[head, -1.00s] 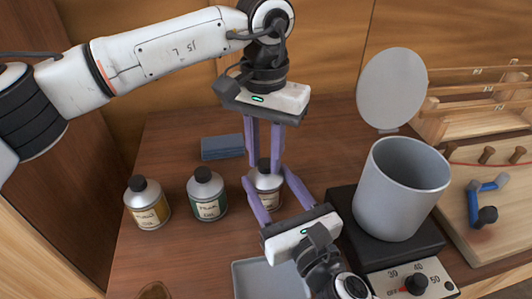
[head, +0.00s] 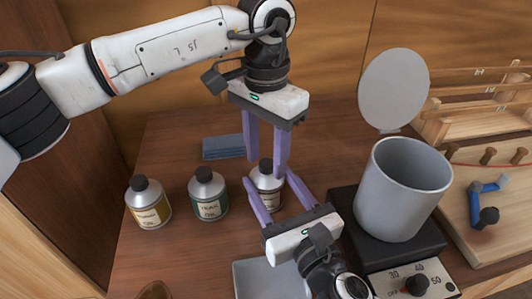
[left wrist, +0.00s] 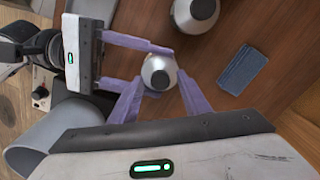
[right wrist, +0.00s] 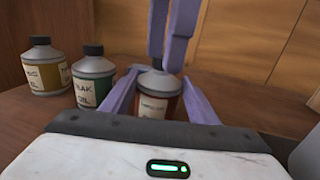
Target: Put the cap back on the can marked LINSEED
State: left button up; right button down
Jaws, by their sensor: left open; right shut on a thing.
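The can (head: 267,183) with a dark red-brown label stands upright on the table; its label also shows in the right wrist view (right wrist: 155,106), too small to read surely. A black cap (head: 266,166) sits on its top, also seen from above in the left wrist view (left wrist: 160,79). My right gripper (head: 267,197) is shut around the can's body, low down. My left gripper (head: 267,166) is open, pointing down just above and around the cap, its fingers apart from it. I cannot tell whether the cap is fully seated.
A yellow-labelled can (head: 147,204) and a green-labelled TEAK can (head: 208,196), both black-capped, stand to the left. A blue block (head: 223,147) lies behind. A grey pot (head: 401,190) with its round lid raised stands right on a black heater. A grey tray (head: 258,280) lies in front.

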pick_arm(q)
jog(key=shift+r, duration=2.25)
